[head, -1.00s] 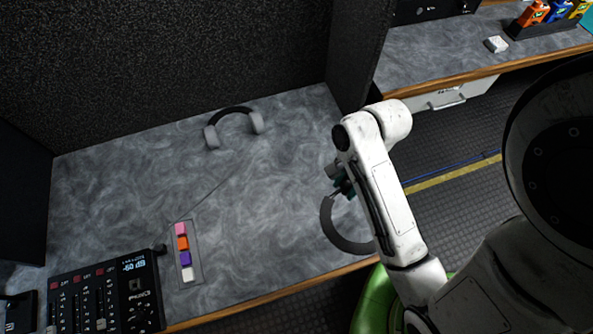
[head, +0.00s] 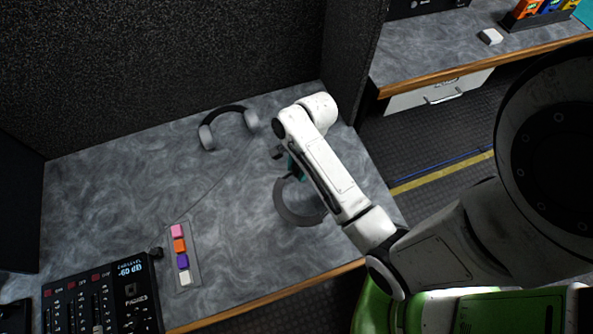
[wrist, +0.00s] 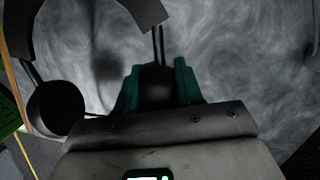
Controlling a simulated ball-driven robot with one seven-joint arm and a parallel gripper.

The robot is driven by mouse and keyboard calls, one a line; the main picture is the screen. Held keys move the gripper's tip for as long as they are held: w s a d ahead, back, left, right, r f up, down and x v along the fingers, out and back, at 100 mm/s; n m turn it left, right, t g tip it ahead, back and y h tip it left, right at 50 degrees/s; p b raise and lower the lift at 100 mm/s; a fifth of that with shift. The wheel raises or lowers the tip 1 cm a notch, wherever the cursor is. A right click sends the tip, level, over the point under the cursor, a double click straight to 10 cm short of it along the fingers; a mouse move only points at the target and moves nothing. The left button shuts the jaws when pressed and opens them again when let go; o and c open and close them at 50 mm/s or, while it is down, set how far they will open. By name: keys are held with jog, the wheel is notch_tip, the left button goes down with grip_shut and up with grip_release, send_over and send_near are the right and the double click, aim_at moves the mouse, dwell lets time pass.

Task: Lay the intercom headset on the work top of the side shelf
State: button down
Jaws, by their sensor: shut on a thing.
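My gripper (head: 294,168) is over the right part of the grey swirled work top (head: 120,190), largely hidden behind my arm in the head view. Its teal fingers (wrist: 157,82) are shut on a dark part of a headset (head: 284,204). The headset's dark grey band curves below the gripper in the head view. In the wrist view its band (wrist: 60,20) and a round dark ear cup (wrist: 52,106) show at left, with the swirled surface behind. I cannot tell whether it touches the top. I cannot tell which surface is the side shelf.
A second headset with pale grey cups (head: 207,138) lies at the back of the top. A strip of coloured buttons (head: 181,254) and a black mixer (head: 105,295) are at left. Another work top (head: 430,50) with a white block (head: 490,36) is at upper right.

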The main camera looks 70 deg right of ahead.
jog(key=shift+w+f, duration=0.2)
jog(key=shift+f, duration=0.1)
jog(key=shift+d+x, duration=0.2)
jog(key=shift+x, duration=0.6)
jog(key=shift+d+x, duration=0.15)
jog(key=shift+x, duration=0.6)
jog(key=shift+s+f, duration=0.1)
jog(key=shift+f, duration=0.05)
jog(key=shift+f, duration=0.1)
jog(key=c, duration=0.7)
grip_release()
